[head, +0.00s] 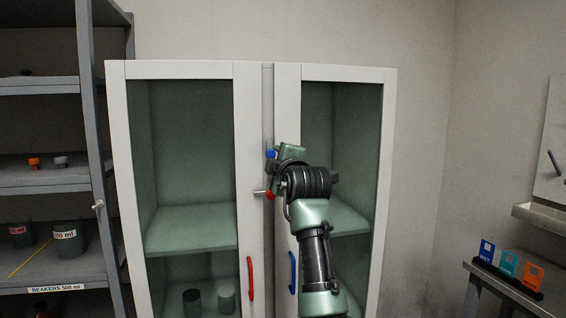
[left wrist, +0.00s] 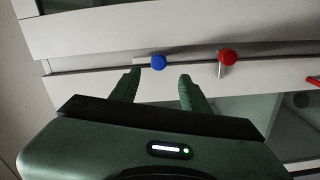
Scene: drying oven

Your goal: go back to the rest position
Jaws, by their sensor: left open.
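The white drying cabinet (head: 253,130) stands in the middle of the head view, with two glass doors that look shut. A blue knob (head: 271,154) and a red knob (head: 270,196) sit at the middle seam. My left gripper (left wrist: 157,78) is open and empty in the left wrist view. Its fingers point at the seam, near the blue knob (left wrist: 158,62) and left of the red knob (left wrist: 228,57); no contact is clear. In the head view my arm comes up from the bottom and hides part of the right door. My right gripper is not in view.
A red handle (head: 250,279) and a blue handle (head: 292,272) stick out low on the doors. A grey shelf rack (head: 40,184) with beakers stands at left. A bench (head: 530,303) at right bears blue, teal and orange holders (head: 508,262). Bare wall lies between cabinet and bench.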

